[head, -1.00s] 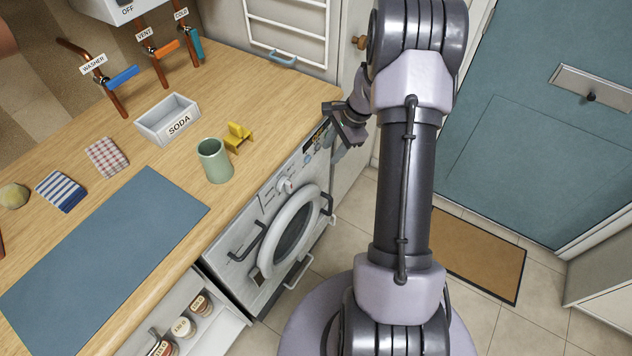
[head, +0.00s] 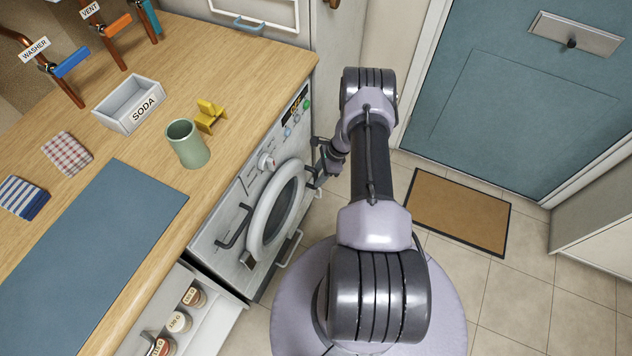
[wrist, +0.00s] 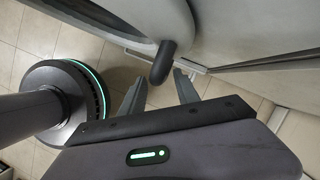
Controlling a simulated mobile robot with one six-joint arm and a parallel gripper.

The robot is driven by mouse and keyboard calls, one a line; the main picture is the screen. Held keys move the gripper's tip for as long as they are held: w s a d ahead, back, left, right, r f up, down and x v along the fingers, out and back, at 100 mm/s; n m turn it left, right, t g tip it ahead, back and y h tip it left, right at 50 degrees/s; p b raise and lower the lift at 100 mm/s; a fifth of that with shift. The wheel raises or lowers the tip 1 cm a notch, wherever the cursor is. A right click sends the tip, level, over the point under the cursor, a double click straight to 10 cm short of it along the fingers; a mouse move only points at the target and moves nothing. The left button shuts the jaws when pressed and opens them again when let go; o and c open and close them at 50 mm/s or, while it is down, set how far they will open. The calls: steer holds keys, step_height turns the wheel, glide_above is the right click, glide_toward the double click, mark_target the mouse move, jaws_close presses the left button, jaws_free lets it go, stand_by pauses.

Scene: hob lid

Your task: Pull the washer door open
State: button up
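The washer (head: 235,215) is built in under the worktop. Its round door (head: 262,238) has a pale ring and dark glass and looks shut. In the wrist view the handle's dark rounded end (wrist: 163,62) sticks out from the pale door ring (wrist: 150,17). My gripper (wrist: 160,80) is open there, its fingers apart on either side of the line to the handle. The handle sits just beyond the fingertips; contact cannot be told.
Another dark bar (head: 233,228) is on the washer's left. An open drawer with jars (head: 180,322) stands left of the washer. The worktop (head: 230,75) overhangs above. A doormat (head: 458,208) lies on the tiled floor at right, which is otherwise clear.

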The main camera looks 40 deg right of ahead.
steer(key=shift+x, duration=1.2)
steer(key=shift+a, duration=0.1)
jaws_close()
stand_by(0.5)
